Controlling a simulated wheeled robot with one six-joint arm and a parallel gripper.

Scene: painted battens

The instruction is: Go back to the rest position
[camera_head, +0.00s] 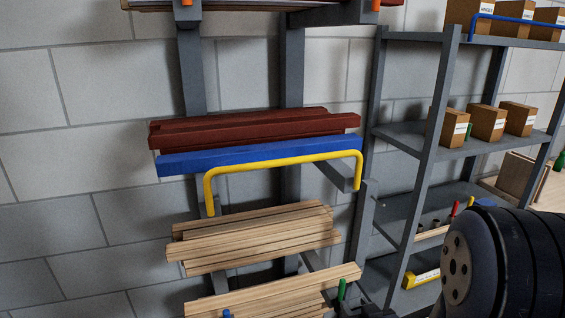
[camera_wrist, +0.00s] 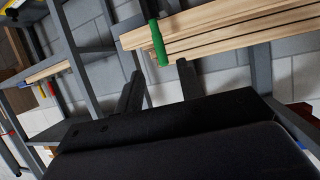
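My gripper (camera_wrist: 160,70) shows in the wrist view as two dark fingers standing apart, with nothing held between them. A green-tipped rack arm (camera_wrist: 158,43) shows just beyond the gap, in front of bare wooden battens (camera_wrist: 220,30). Whether the fingers touch anything there I cannot tell; they look clear. In the head view, my dark arm link fills the lower right corner, and the gripper cannot be made out clearly. The blue batten (camera_head: 250,156) lies on the rack in front of dark red battens (camera_head: 240,130).
A yellow rail (camera_head: 285,161) runs before the blue batten. Bare battens (camera_head: 255,238) lie on the tier below, and more (camera_head: 280,295) lie lower still, by a green tip (camera_head: 341,289). A grey shelf unit (camera_head: 430,150) with cardboard boxes (camera_head: 487,122) stands at the right, close to my arm.

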